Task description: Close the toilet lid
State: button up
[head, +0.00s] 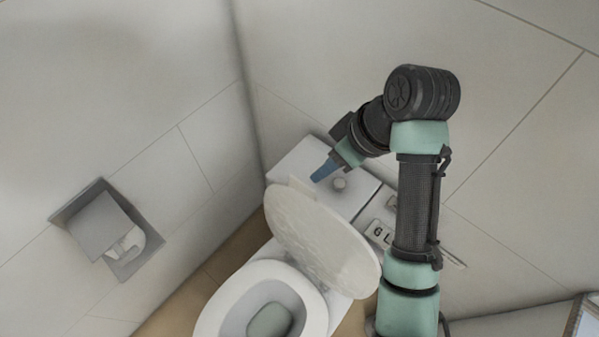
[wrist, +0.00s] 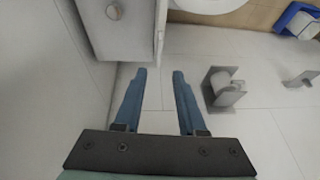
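The toilet lid (head: 320,240) is a pale oval panel standing raised, tilted back toward the tank (head: 300,160). Below it the white seat ring (head: 288,277) and the bowl opening are exposed. My gripper (head: 322,172) is over the tank top, just behind the lid's upper edge. In the wrist view my gripper (wrist: 159,75) has its two blue fingers apart with nothing between them. The lid shows there nearly edge-on as a thin pale strip (wrist: 161,30), beyond the fingertips. I cannot tell whether a finger touches it.
A round flush button (head: 340,184) sits on the tank top. A paper holder (head: 95,222) is set in the left wall. A plate with lettering (head: 380,233) is right of the tank, partly behind my arm. A blue object (wrist: 290,15) shows at the wrist view's upper right. Walls stand close behind.

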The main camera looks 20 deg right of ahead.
aim_at(304, 183)
jog(key=b+x, duration=0.6)
jog(key=x, duration=0.5)
jog(key=shift+b, duration=0.35)
jog(key=shift+x, duration=0.75)
jog(key=shift+w, duration=0.1)
grip_shut()
